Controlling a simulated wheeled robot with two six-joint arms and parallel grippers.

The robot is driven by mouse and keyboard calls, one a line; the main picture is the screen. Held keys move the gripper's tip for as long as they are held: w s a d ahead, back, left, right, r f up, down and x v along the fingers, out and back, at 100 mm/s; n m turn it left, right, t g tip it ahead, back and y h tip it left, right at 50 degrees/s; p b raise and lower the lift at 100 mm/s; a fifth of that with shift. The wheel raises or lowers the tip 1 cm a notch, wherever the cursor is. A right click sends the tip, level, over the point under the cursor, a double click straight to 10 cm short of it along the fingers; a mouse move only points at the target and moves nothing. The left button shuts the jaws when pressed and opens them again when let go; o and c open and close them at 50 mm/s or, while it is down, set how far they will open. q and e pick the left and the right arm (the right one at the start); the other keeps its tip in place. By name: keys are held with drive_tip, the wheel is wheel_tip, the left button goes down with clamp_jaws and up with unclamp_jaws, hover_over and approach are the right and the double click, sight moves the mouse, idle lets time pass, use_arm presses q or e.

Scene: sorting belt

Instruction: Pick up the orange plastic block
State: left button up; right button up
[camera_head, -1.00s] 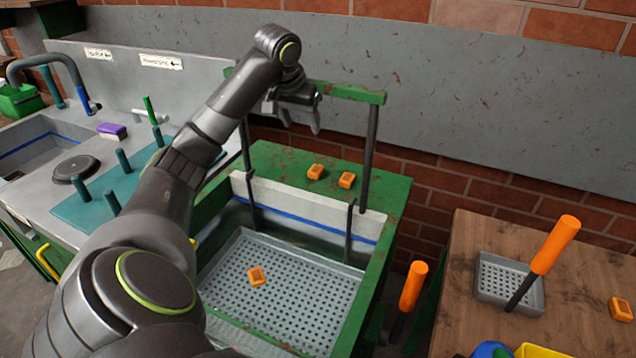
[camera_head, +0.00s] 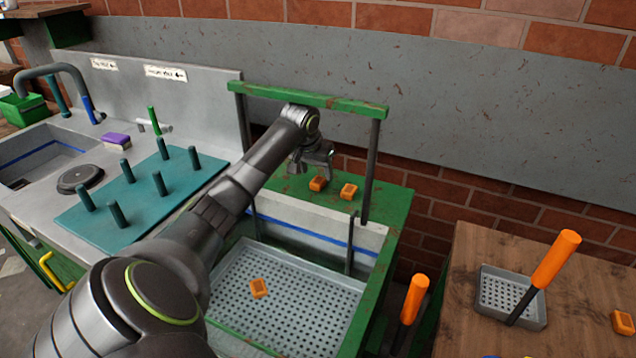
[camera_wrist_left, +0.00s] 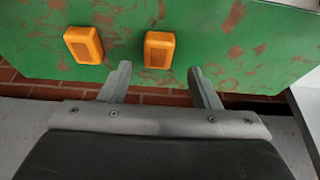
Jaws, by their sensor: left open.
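Two orange plastic blocks lie on the green ledge (camera_head: 385,198) behind the tray: a left one (camera_head: 318,184) and a right one (camera_head: 349,191). My left gripper (camera_head: 312,168) is open and empty, above the ledge close to the left block. In the left wrist view, one block (camera_wrist_left: 159,50) shows beyond the gap between the open fingertips (camera_wrist_left: 160,74), and another block (camera_wrist_left: 84,45) lies outside the left finger. A third orange block (camera_head: 259,287) lies in the perforated grey tray. One more orange block (camera_head: 622,322) is on the wooden table.
A green frame bar (camera_head: 310,99) on dark posts (camera_head: 371,165) stands around the ledge. A teal peg board (camera_head: 140,205) and sink (camera_head: 40,150) are at left. The wooden table (camera_head: 490,250) at right holds a small grey tray (camera_head: 490,300) and an orange-handled tool (camera_head: 556,258).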

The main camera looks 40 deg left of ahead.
sight(319, 178)
use_arm(q)
drive_tip(key=x, duration=0.3)
drive_tip(key=shift+d+f, duration=0.1)
drive_tip(key=shift+c, duration=0.2)
drive_tip(key=c, duration=1)
